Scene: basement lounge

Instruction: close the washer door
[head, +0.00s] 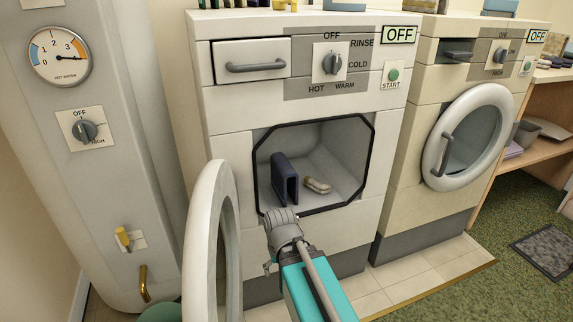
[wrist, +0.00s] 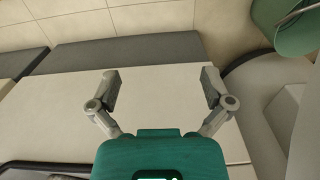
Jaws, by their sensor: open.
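The washer (head: 228,95) stands in the middle of the head view, with a dark-framed opening. Its round white door (head: 212,245) stands wide open at the left of the opening, seen nearly edge-on. Inside the drum opening are a dark folded item (head: 285,180) and a small tan item (head: 317,186). My gripper (wrist: 162,86) is open and empty in the wrist view, its fingers spread in front of the washer's pale lower panel (wrist: 150,110). In the head view my arm's end is just below the opening, right of the door and apart from it; the fingertips are mostly hidden there.
A second machine (head: 408,150) with a shut round door (head: 467,138) stands to the right. A grey water heater (head: 125,200) stands left, close to the open door. A green bin (wrist: 285,22) shows in the wrist view. Tiled floor (head: 435,262) lies in front.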

